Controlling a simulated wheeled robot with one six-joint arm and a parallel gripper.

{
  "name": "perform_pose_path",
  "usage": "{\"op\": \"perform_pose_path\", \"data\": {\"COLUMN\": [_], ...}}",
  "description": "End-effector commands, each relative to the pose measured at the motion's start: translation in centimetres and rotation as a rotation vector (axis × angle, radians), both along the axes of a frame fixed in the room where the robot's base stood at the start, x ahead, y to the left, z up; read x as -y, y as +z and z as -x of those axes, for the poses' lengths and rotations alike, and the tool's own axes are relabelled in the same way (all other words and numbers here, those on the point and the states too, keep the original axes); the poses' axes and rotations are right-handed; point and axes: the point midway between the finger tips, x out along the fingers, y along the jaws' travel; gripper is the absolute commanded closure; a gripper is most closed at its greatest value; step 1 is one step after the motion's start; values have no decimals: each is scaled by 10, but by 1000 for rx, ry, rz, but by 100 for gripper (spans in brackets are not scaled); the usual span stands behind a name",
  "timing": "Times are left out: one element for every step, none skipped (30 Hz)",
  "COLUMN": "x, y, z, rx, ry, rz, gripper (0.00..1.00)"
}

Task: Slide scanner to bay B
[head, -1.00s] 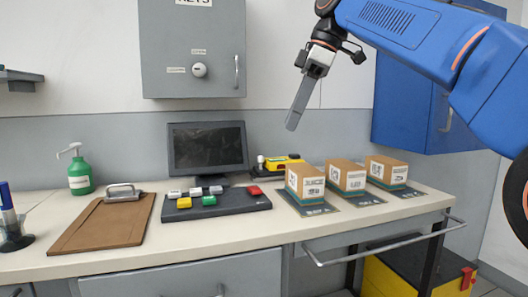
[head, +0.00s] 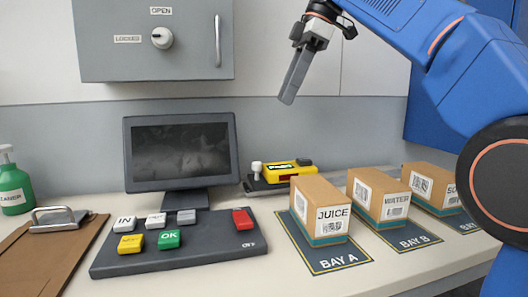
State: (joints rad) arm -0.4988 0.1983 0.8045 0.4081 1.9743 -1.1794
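The yellow and black scanner (head: 288,172) lies in a dark cradle at the back of the counter, right of the monitor and behind the juice box. The bay B mat (head: 408,238) is dark with a yellow border and its label faces me. A brown box marked WATER (head: 378,197) stands on it. My gripper (head: 290,88) hangs in the air above and behind the counter, well above the scanner and apart from everything. Its fingers show edge-on, so I cannot tell whether it is open or shut.
A juice box (head: 320,210) stands on the bay A mat (head: 325,262); another box (head: 432,187) stands on the right mat, partly hidden by my arm. A key panel (head: 172,246), monitor (head: 181,152), clipboard (head: 30,250) and green bottle (head: 14,190) occupy the left. The front strip of counter is clear.

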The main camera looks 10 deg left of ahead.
Motion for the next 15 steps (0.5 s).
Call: {"op": "perform_pose_path", "data": {"x": [0,0,-1,-1,-2,-3,-4,-5,-7,-8,-9,-11,-13,-15,-17], "y": [0,0,-1,-1,-3,-5,-7,-10,-13,-17,-20,-26,-30,-35,-41], "z": [0,0,1,1,1,1,1,1,2,2,3,4,4,4,4], "rx": [1,1,0,0,0,-1,-2,-2,-2,-3,-2,-2,-2,-2,-4], "ry": [2,2,2,2,2,3,3,3,3,3,4,4,4,4,4], "rz": [0,0,0,0,0,0,1,1,0,1,0,1,1,1,1], "gripper": [62,62,62,62,62,62,62,62,62,62,62,62,62,62,62]}}
